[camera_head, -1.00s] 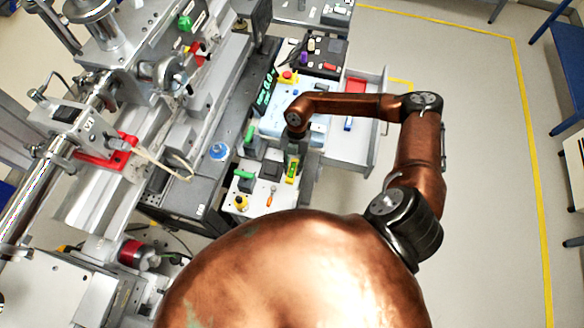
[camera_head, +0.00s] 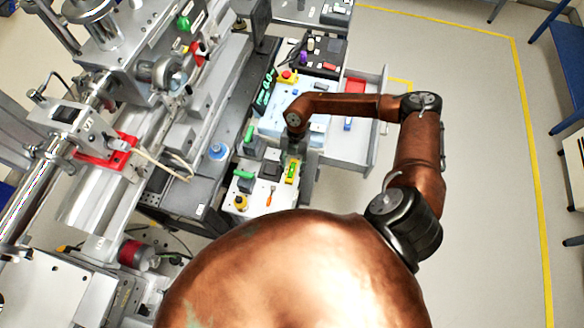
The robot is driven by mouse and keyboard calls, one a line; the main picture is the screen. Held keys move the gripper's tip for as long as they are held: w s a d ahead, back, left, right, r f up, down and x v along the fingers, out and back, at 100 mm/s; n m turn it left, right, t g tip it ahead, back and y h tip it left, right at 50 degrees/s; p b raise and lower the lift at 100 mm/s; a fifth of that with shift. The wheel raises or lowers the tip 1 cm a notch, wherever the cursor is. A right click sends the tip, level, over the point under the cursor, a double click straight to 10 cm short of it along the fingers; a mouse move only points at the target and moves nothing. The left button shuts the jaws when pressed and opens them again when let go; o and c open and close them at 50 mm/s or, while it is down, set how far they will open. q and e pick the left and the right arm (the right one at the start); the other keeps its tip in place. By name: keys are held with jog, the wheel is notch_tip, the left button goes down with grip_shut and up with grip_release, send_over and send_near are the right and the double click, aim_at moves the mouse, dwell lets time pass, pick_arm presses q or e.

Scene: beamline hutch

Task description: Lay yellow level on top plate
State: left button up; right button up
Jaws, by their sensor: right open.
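The yellow level (camera_head: 291,173), with a green middle, is at the right edge of a small white-topped surface (camera_head: 258,198), below my right gripper. My right gripper (camera_head: 293,156) is open and points down just above or beside the level. From this high view I cannot tell whether its fingers still touch the level, or whether the level lies fully flat. I cannot make out for sure which surface is the top plate. My left gripper is out of view.
An open drawer (camera_head: 352,148) is at the right.

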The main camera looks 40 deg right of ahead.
jog(key=v, duration=1.2)
jog(key=shift+p, duration=0.3)
